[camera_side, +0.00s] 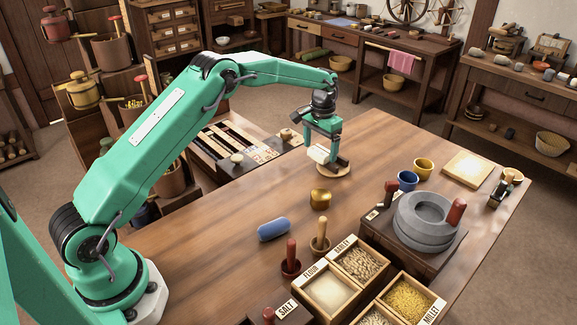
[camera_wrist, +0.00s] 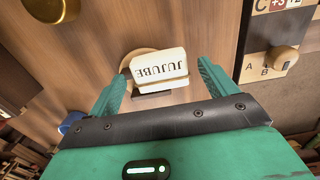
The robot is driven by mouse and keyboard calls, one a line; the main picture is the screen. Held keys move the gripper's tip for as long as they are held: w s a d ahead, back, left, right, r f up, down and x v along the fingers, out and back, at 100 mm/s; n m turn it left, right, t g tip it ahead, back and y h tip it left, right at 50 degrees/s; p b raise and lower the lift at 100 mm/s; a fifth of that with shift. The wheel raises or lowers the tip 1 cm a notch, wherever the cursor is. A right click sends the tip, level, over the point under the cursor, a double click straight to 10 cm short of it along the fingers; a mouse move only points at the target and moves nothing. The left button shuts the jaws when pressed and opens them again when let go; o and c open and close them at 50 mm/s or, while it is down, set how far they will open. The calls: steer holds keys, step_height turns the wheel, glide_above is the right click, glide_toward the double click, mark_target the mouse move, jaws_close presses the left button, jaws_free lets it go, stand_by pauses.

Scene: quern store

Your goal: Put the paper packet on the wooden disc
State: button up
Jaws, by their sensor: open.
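The paper packet (camera_wrist: 160,66) is white and marked JUJUBE. In the wrist view it lies over the wooden disc (camera_wrist: 131,61), whose round edge shows at its left and top. My gripper (camera_wrist: 162,75) is open, with one finger on each side of the packet and visible gaps between. In the side view my gripper (camera_side: 323,148) is low over the far edge of the table. The disc (camera_side: 334,174) shows under it, and a pale part of the packet (camera_side: 317,155) shows beside the fingers, which hide the rest.
A brass pot (camera_side: 320,198) and a blue oblong item (camera_side: 273,230) stand nearer on the table (camera_side: 220,235). A stone quern (camera_side: 425,222), a blue cup (camera_side: 407,180) and labelled grain boxes (camera_side: 328,292) fill the right. A knobbed drawer panel (camera_side: 236,150) lies beyond the far edge.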

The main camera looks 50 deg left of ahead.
mark_target(320, 150)
step_height(320, 150, up, 11)
stand_by(0.5)
steer(key=shift+r, duration=0.1)
stand_by(0.4)
steer(key=s+d+r+t, duration=0.1)
steer(key=s+d+r, duration=0.1)
steer(key=s+r, duration=0.6)
steer(key=s+d+r+t, duration=0.2)
steer(key=s+r, duration=0.4)
steer(key=s, duration=0.4)
steer(key=s+f+t, duration=0.1)
steer(key=s+f, duration=0.1)
steer(key=s, duration=0.8)
steer(key=s+d+f+t, duration=0.1)
steer(key=s+f, duration=0.2)
steer(key=s, duration=0.8)
steer(key=shift+s+d+f+t, duration=0.2)
steer(key=shift+d+f+t, duration=0.05)
steer(key=shift+f+t, duration=0.05)
